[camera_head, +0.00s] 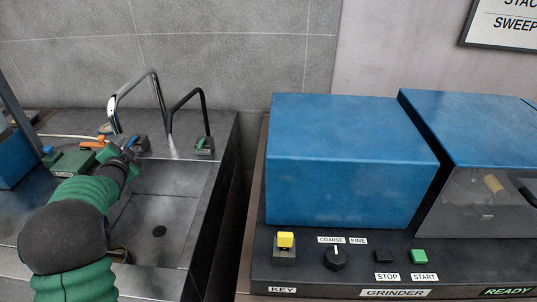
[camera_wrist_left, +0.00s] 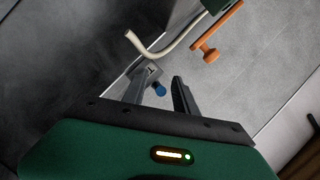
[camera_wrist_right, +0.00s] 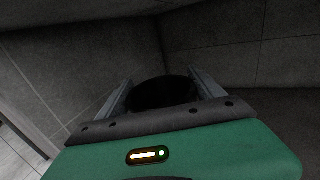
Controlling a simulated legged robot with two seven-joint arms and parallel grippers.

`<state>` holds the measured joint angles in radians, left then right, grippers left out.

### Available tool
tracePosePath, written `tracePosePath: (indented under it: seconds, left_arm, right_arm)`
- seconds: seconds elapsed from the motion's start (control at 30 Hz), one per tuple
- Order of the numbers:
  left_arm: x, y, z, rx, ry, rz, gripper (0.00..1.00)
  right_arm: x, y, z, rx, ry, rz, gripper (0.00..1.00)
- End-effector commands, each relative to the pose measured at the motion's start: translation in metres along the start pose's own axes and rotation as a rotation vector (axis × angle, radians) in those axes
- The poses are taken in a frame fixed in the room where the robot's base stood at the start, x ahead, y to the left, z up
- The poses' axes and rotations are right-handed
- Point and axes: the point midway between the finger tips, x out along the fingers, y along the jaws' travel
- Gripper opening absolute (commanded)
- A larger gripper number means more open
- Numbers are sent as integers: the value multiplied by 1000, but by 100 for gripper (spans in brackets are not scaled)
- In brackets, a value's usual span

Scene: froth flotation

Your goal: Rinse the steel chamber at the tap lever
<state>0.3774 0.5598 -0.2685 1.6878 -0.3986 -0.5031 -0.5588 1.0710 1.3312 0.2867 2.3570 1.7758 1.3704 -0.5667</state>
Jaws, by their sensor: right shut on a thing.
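My left gripper (camera_head: 130,150) reaches over the back of the sink, by the foot of the chrome tap (camera_head: 153,82). In the left wrist view its fingers (camera_wrist_left: 167,82) stand apart. A small blue knob (camera_wrist_left: 160,90), possibly the tap lever's end, shows between or just beyond them; I cannot tell whether they touch it. My right gripper (camera_wrist_right: 162,85) is shut on a dark round thing (camera_wrist_right: 160,92), which looks like the steel chamber seen toward its dark opening. In the head view I cannot make out the right gripper or the chamber.
The sink basin (camera_head: 180,232) lies below the taps. A black bent spout (camera_head: 186,100) stands to the right. An orange handle (camera_head: 93,144) and green box (camera_head: 72,163) are on the left. The blue grinder (camera_head: 350,165) fills the right side.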

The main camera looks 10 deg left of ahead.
Motion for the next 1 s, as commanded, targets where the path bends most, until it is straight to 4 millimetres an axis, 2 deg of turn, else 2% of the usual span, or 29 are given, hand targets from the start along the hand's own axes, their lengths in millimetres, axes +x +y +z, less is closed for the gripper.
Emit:
tracePosePath:
  seconds: [0.13, 0.17, 0.4, 1.0]
  left_arm:
    - [0, 0, 0, -1, 1, 0, 34]
    - [0, 0, 1, -1, 0, 0, 32]
    - [1, 0, 2, -2, -1, 2, 0]
    - [0, 3, 3, -1, -4, 6, 0]
  right_arm:
    - [1, 1, 2, -2, -3, 0, 4]
    - [1, 1, 2, -2, -3, 0, 4]
    - [1, 2, 2, -3, -3, 1, 4]
    - [1, 1, 1, -2, -3, 0, 4]
